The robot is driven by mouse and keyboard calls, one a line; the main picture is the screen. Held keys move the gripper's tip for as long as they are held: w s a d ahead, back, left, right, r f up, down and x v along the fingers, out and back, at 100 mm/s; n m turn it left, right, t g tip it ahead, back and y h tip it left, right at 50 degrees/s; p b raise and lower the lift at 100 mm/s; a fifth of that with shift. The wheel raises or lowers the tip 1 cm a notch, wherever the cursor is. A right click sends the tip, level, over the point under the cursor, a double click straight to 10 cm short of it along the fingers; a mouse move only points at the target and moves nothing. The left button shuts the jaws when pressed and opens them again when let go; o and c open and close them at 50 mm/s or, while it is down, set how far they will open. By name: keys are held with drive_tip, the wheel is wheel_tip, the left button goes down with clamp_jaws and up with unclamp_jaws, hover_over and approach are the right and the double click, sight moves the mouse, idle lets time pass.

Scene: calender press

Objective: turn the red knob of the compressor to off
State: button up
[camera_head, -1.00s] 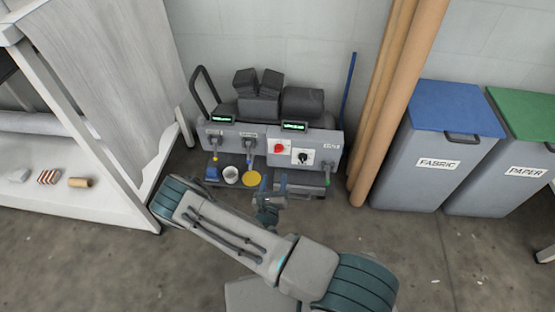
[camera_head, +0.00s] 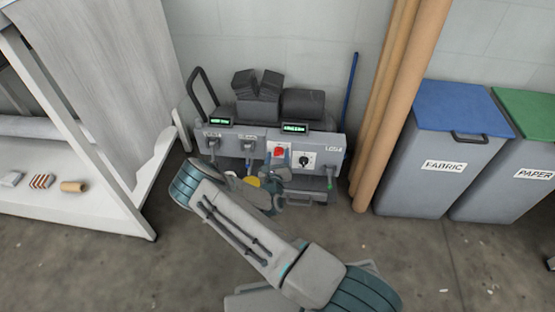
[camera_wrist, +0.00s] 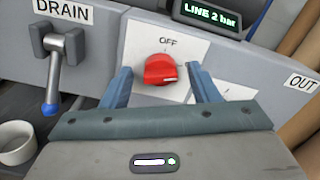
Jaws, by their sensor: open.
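The compressor (camera_head: 224,139) is a grey panelled machine against the back wall. Its red knob (camera_wrist: 160,70) sits on a white plate marked OFF above it, and it also shows in the head view (camera_head: 279,151). In the wrist view the knob's pale mark points to the right, not up at OFF. My gripper (camera_wrist: 160,83) is open, one blue finger on each side of the knob's lower part in the picture. I cannot tell whether the fingers touch it. In the head view my gripper (camera_head: 284,160) is just below the knob, partly hidden by my arm.
A DRAIN lever (camera_wrist: 62,65) with a blue tip is to the left, with a white cup (camera_wrist: 14,142) below it. A black knob (camera_head: 304,160) is right of the red one. Cardboard tubes (camera_head: 385,105) and a fabric bin (camera_head: 430,160) stand to the right.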

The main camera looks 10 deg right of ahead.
drive_tip(key=shift+w, duration=0.1)
drive_tip(key=c, duration=1)
drive_tip(key=shift+n+p, duration=0.3)
drive_tip(key=shift+p, duration=0.05)
drive_tip(key=n+p, duration=0.2)
drive_tip(key=shift+r+n, duration=0.1)
drive_tip(key=shift+n, duration=0.2)
drive_tip(key=n+p, duration=0.2)
drive_tip(key=n, duration=0.1)
drive_tip(key=shift+n, duration=0.3)
drive_tip(key=n, duration=0.1)
drive_tip(key=n+p, duration=0.1)
drive_tip(key=n, duration=0.1)
drive_tip(key=shift+a+f+n, duration=0.1)
drive_tip(key=shift+f+n, duration=0.1)
drive_tip(key=shift+n, duration=0.1)
drive_tip(key=shift+f+n+p, duration=0.1)
drive_tip(key=shift+n+p, duration=0.2)
drive_tip(key=shift+n, duration=1.4)
